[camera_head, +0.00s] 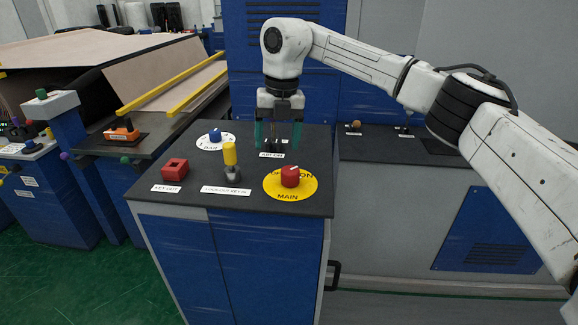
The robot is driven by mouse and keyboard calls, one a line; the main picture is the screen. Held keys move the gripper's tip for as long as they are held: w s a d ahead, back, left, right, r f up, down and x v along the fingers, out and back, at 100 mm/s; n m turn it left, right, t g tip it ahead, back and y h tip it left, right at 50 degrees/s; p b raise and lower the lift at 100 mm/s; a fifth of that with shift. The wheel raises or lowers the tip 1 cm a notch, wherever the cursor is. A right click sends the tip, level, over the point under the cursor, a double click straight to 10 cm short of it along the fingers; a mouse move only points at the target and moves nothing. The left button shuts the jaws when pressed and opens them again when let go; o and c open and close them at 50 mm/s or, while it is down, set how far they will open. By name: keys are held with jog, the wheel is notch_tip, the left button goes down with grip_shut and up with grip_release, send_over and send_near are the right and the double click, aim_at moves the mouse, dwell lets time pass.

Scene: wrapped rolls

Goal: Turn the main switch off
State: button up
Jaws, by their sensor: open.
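The main switch is a red knob (290,177) on a round yellow plate (277,195) marked MAIN, at the right front of the dark panel top (250,208). The word ON shows in part behind the knob. My gripper (278,140) points down over the back right of the panel, behind the main switch and apart from it. Its teal fingers are spread to either side of a small labelled control at the back, which they partly hide. I cannot tell whether they touch it.
A yellow-topped lockout key (230,155) stands upright mid-panel. A red block (174,169) sits left front, and a blue knob (215,135) on a white dial is at the back left. A blue cabinet (250,60) rises behind. A yellow-railed machine (165,90) stands left.

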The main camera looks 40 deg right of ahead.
aim_at(290, 170)
jog(key=shift+m+g+h, duration=0.3)
jog(key=shift+h, duration=0.1)
jog(key=d+f, duration=0.1)
jog(key=f, duration=0.2)
jog(key=d+f+p, duration=0.1)
jog(key=f, duration=0.2)
jog(key=s+f+p, duration=0.1)
jog(key=f, duration=0.3)
jog(key=shift+s+d+f, duration=0.1)
jog(key=shift+d, duration=0.3)
jog(key=c, duration=1)
